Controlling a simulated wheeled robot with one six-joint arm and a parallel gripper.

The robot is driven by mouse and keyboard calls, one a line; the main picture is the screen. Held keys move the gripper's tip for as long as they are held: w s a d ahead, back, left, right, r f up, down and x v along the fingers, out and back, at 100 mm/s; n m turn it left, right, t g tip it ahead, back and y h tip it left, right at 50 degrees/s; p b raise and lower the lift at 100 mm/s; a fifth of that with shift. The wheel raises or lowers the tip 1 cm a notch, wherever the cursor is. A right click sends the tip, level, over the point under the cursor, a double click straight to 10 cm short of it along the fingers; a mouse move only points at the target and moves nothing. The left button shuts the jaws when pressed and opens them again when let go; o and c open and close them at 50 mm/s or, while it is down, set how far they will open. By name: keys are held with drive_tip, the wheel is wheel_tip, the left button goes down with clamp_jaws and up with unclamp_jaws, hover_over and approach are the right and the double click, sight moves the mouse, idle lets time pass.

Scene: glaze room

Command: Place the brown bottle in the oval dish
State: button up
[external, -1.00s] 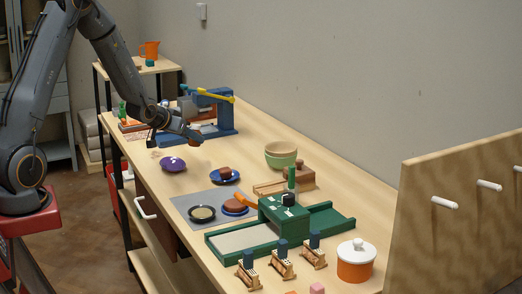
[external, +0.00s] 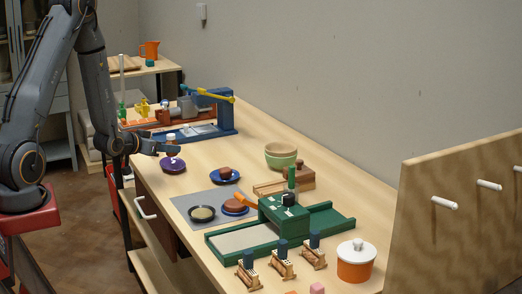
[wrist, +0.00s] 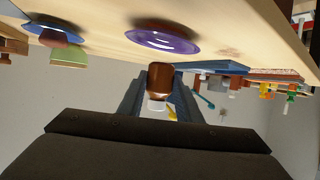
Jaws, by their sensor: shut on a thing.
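The brown bottle (wrist: 158,78) with its white cap (wrist: 157,105) is in my gripper (wrist: 160,98). The wrist view is upside down, so the bottle is upright, cap up. In the external view the bottle (external: 171,139) shows between the fingers of my gripper (external: 170,147). The purple dish (external: 172,165), which looks oval, lies on the table just below and in front of the bottle. I cannot tell the gap between bottle and dish.
A blue press-like stand (external: 222,120) is behind my gripper. A blue plate (external: 225,180) with a brown item sits right of the dish. A grey mat (external: 190,207) carries a dark bowl and another blue plate.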

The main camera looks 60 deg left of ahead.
drive_tip(key=shift+f, duration=1.95)
drive_tip(key=shift+f, duration=0.15)
drive_tip(key=o, duration=1.2)
drive_tip(key=shift+c, duration=0.2)
drive_tip(key=shift+s+r, duration=0.1)
drive_tip(key=shift+r, duration=0.15)
drive_tip(key=v, duration=0.5)
drive_tip(key=shift+s+d+r, duration=0.15)
drive_tip(key=shift+s, duration=0.05)
drive_tip(key=p+v, duration=0.6)
drive_tip(key=p, duration=0.3)
drive_tip(key=shift+p, duration=0.35)
